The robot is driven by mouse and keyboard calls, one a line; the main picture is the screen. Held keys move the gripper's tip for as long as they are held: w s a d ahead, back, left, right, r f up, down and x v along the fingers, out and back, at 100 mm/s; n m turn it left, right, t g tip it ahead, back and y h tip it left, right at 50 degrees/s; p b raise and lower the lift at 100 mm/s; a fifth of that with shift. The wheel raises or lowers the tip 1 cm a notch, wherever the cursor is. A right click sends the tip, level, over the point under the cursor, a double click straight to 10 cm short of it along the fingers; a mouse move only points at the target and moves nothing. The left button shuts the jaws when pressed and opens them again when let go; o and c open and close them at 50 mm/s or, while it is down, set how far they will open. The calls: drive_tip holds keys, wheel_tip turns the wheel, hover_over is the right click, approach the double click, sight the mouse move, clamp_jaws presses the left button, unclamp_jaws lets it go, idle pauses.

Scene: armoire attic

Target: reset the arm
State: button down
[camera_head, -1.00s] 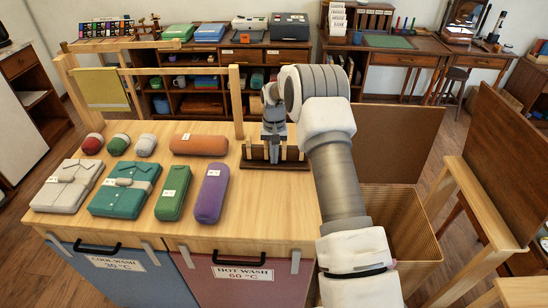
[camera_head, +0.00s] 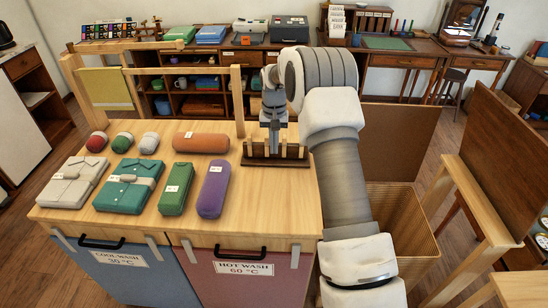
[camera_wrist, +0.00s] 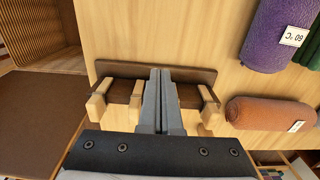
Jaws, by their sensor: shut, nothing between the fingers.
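My gripper (camera_head: 274,148) is above the wooden peg rack (camera_head: 250,160) at the right side of the table. In the wrist view the two grey fingers (camera_wrist: 160,75) are together and hold nothing. They point down over the dark brown rack (camera_wrist: 205,75), with light wooden pegs to either side. In the head view my arm reaches in from the lower right and bends down to the rack. I cannot tell whether the fingertips touch it.
Rolled and folded cloths lie left of the rack: a purple roll (camera_head: 212,188), a green one (camera_head: 176,188), an orange roll (camera_head: 201,143), folded shirts (camera_head: 125,186) and small balls. A wicker basket (camera_head: 408,222) stands right of the table. A wooden frame (camera_head: 240,100) rises behind.

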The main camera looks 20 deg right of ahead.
drive_tip(key=s+a+r+n+t+p, duration=0.1)
drive_tip(key=s+a+r, duration=0.1)
drive_tip(key=s+r, duration=0.8)
drive_tip(key=s+a+r+n+t, duration=0.15)
drive_tip(key=s+r, duration=0.35)
drive_tip(key=r, duration=0.9)
drive_tip(key=s+a+r+n+t+p, duration=0.1)
drive_tip(key=s+a+t, duration=0.1)
drive_tip(key=s, duration=2.1)
drive_tip(key=shift+r+t+p, duration=0.15)
drive_tip(key=shift+t+p, duration=0.2)
drive_tip(key=shift+t, duration=0.2)
drive_tip(key=shift+s, duration=0.1)
